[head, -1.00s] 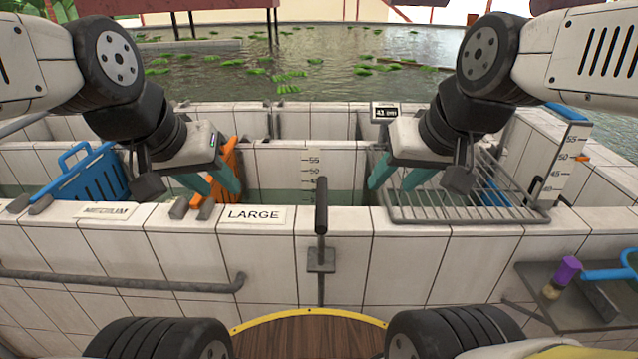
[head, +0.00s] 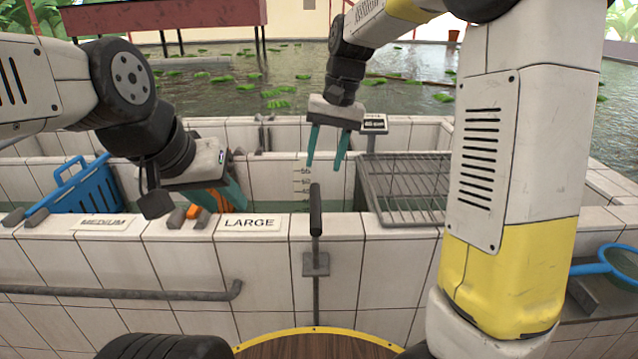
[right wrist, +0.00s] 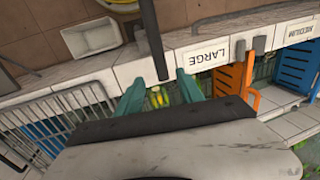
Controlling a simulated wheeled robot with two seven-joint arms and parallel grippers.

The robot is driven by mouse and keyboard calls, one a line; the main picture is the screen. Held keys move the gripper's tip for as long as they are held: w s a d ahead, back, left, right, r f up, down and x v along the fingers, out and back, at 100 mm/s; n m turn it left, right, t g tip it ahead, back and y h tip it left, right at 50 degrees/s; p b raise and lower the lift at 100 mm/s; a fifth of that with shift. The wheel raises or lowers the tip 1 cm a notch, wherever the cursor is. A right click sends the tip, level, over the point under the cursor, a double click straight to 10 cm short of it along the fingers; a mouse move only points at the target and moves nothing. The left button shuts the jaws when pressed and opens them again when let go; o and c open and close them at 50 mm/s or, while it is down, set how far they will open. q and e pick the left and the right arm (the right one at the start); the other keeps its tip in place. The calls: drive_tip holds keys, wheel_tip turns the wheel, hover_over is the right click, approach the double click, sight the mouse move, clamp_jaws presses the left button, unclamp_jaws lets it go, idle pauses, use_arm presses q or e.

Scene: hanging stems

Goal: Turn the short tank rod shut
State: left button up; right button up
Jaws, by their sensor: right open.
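A dark upright rod (head: 316,215) with a thick grip stands at the front wall of the tank, held by a bracket on the tiles; I take it for the tank rod. In the right wrist view the rod (right wrist: 153,40) reaches down toward the gap between the fingertips. My right gripper (head: 324,168) is open and empty, its teal fingers pointing down above and beyond the rod's top, apart from it in the head view. My left gripper (head: 236,203) hangs over the wall near the LARGE label; its fingers overlap, so its opening is unclear.
A blue crate (head: 85,190) sits in the tank at left. An orange crate (right wrist: 232,85) is near the LARGE sign (head: 250,222). A wire rack (head: 405,185) lies over the tank's right side. A blue-handled net (head: 620,262) is at far right. A grey rail (head: 120,294) runs along the front wall.

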sight(316, 190)
drive_tip(key=shift+x, duration=4)
drive_tip(key=shift+w, duration=0.1)
clamp_jaws()
